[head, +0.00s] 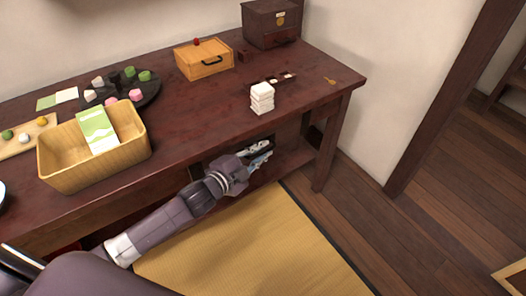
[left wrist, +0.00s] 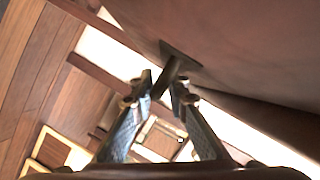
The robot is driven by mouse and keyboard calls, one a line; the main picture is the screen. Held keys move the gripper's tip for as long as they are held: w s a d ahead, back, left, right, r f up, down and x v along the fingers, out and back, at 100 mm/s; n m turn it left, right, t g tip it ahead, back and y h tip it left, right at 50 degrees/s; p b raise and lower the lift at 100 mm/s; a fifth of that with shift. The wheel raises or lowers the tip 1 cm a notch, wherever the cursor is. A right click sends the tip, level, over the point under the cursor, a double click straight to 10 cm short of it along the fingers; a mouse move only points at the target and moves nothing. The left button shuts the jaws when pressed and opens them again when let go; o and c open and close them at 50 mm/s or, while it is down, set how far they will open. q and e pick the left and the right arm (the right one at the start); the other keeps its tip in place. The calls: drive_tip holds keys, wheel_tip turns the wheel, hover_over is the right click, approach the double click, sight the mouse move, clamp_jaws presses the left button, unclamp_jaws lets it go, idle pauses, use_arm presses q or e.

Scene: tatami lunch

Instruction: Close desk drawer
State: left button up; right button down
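The dark red-brown desk (head: 200,110) stands along the wall, and its drawer front is mostly hidden behind my arm and under the top's edge. My left gripper (head: 263,153) is low at the desk's front, just under the top's edge. In the left wrist view, my left gripper (left wrist: 164,88) has its two fingers apart. A dark handle post (left wrist: 168,75) with a square plate stands out from a brown face (left wrist: 235,45) and reaches between the fingertips. I cannot tell whether they touch it. How far the drawer is out cannot be told. My right gripper is not in view.
On the desk are a bamboo basket (head: 62,178), a black plate (head: 146,96) of sweets, a wooden box (head: 190,72), a stack of white blocks (head: 262,104) and a dark chest (head: 262,36). A tatami mat (head: 255,250) covers the floor in front. A desk leg (head: 327,155) stands right of my gripper.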

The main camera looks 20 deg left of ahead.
use_arm(q)
drive_tip(key=shift+s+a, duration=0.15)
drive_tip(key=shift+s, duration=0.45)
drive_tip(key=v, duration=1.1)
drive_tip(key=shift+r, duration=0.15)
drive_tip(key=shift+w, duration=0.15)
